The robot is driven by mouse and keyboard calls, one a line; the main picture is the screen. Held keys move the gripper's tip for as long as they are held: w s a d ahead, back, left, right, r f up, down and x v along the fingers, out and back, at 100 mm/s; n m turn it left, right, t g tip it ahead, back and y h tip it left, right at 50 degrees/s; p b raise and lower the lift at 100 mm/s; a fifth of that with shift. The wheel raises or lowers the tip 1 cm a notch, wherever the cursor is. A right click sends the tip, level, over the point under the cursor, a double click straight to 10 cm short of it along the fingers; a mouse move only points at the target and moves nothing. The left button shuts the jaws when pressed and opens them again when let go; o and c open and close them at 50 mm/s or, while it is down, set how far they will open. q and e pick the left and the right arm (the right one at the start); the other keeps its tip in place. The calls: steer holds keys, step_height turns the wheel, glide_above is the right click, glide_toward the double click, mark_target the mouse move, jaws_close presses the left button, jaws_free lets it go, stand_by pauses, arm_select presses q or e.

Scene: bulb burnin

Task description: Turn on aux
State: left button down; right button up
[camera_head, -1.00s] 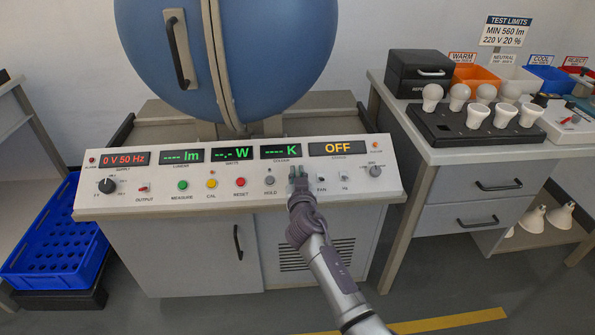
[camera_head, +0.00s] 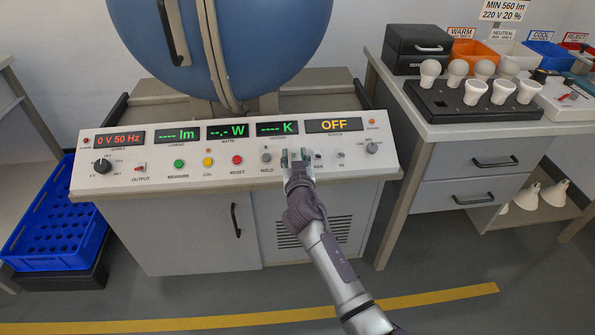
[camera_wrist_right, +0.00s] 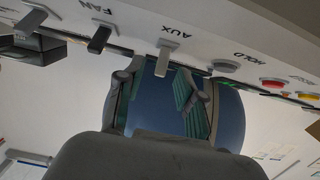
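The aux switch (camera_wrist_right: 163,58) is a small grey toggle lever under the AUX label in the right wrist view. In the head view it is hidden behind my right gripper (camera_head: 297,157). In the wrist view, the right gripper (camera_wrist_right: 163,103) has two green-padded fingers spread apart with nothing between them. The lever stands just ahead of the gap between the fingertips, apart from both. I cannot tell whether the switch is on or off. The control panel (camera_head: 225,172) carries it, between the hold button (camera_head: 266,157) and the fan switch (camera_head: 319,155). My left gripper is out of view.
The fan lever (camera_wrist_right: 98,38) stands close beside the aux lever, with the hold button (camera_wrist_right: 225,66) on the other side. The status display (camera_head: 334,125) reads OFF. A blue sphere (camera_head: 240,40) rises behind the panel. A bench with bulbs (camera_head: 475,92) stands at the right.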

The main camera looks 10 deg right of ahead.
steer(key=s+r, duration=0.1)
steer(key=s, duration=0.8)
steer(key=shift+s, duration=0.2)
arm_select(q)
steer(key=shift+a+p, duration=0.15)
steer(key=shift+p, duration=0.25)
